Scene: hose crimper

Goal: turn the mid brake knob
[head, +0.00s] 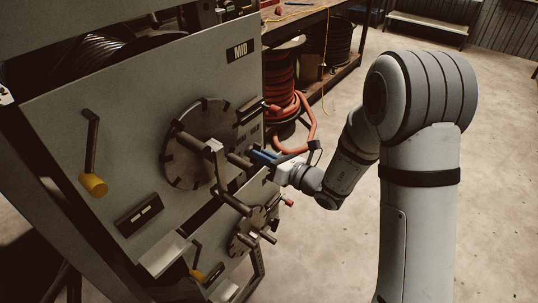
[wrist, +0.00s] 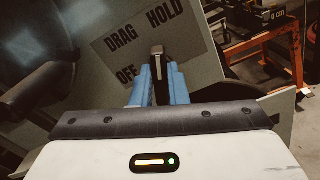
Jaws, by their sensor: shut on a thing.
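The mid panel (head: 110,110) carries a MID label (head: 240,50) at its upper right. In the wrist view a plate (wrist: 120,55) reads DRAG, HOLD and OFF. The mid brake knob (wrist: 158,51) stands in front of this plate, with its narrow grey end pointing up between HOLD and OFF. My gripper (wrist: 160,80) has its two blue fingers on either side of the knob and is shut on it. In the head view my gripper (head: 264,157) reaches the panel's right side from the right. The knob cannot be told apart there.
A round notched disc (head: 190,135) with protruding handles sits just left of my gripper. A yellow-ended crank (head: 93,184) hangs at the panel's left. A lower disc (head: 248,236) is below. Red hose (head: 281,85) coils behind. The floor at right is open.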

